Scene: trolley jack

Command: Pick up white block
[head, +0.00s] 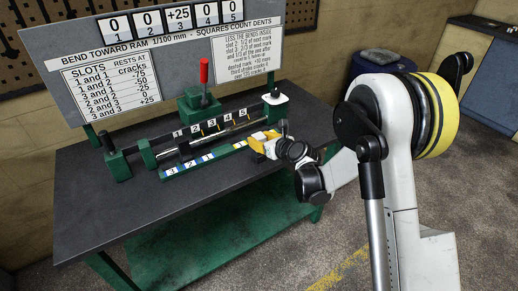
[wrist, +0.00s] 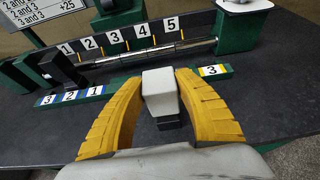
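The white block (wrist: 160,95) is in the middle of the wrist view, over the dark bench top, with a dark piece just below it in the picture. The two yellow fingers of my gripper (wrist: 160,78) are on either side of it, with their tips close against its left and right sides. I cannot tell whether they press on it. In the head view my gripper (head: 262,142) is low over the bench at the right end of the numbered green strip, and its fingers hide the block there.
The green strip (head: 185,168) with number tags lies in front of a steel bar (head: 205,137) on the dark bench (head: 95,195). A red-handled press (head: 203,72) and a sign board (head: 110,60) stand behind. A white-topped green post (head: 275,98) is at the right. The bench front left is clear.

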